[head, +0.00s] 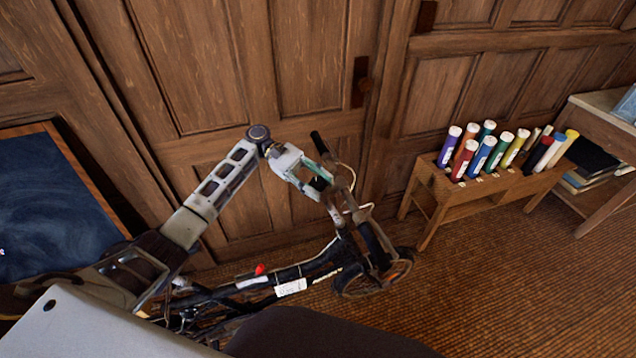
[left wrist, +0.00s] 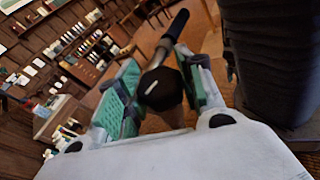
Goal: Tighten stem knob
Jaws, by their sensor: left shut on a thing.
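A folding bike (head: 300,272) stands on the carpet, with its handlebar (head: 319,143) raised in front of the wooden door. My left gripper (head: 321,184) reaches the handlebar stem from the left. In the left wrist view, a black faceted stem knob (left wrist: 160,88) with a white mark sits between the green pads of my left gripper (left wrist: 162,95), which is shut on it. The handlebar grip (left wrist: 178,24) shows beyond the knob. My right gripper is not in view.
A wooden rack (head: 440,185) with several colored tubes stands at the right, beside a side table (head: 600,103) with books below. A dark drafting board (head: 50,205) is at the left. The paneled door and wall (head: 230,75) are close behind the bike. Carpet (head: 480,270) is clear at the lower right.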

